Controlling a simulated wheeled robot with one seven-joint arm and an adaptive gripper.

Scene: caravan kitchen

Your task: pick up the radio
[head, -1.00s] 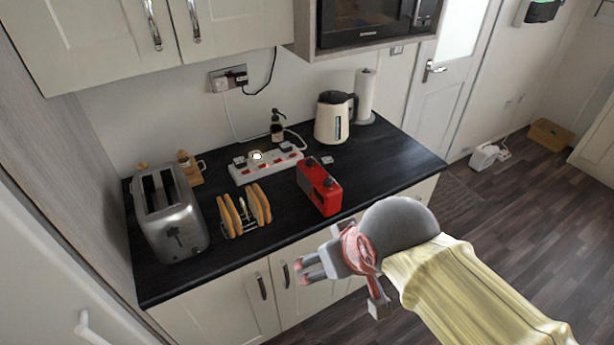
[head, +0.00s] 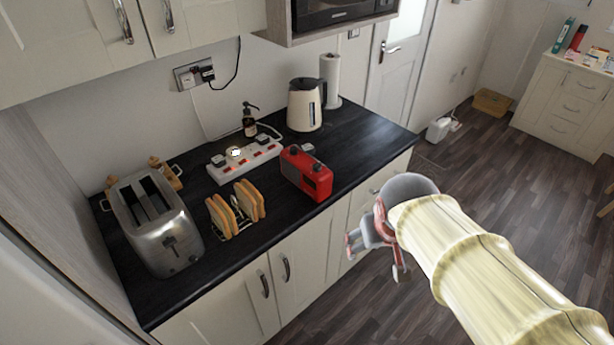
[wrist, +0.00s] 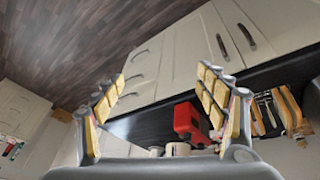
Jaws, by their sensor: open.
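The red radio (head: 306,172) stands on the dark worktop near its front edge, to the right of the toast rack. It also shows in the wrist view (wrist: 188,121), between my fingers but farther off. My gripper (head: 350,245) is open and empty in front of the cabinet doors, below and to the right of the radio. In the wrist view my gripper (wrist: 165,112) shows both padded fingers spread wide, touching nothing.
The worktop (head: 240,262) also holds a steel toaster (head: 160,225), a toast rack with bread (head: 236,208), a white power strip (head: 243,161), a pump bottle (head: 249,122) and a cream kettle (head: 305,105). Wall cupboards and a microwave (head: 335,10) hang above. The floor at right is open.

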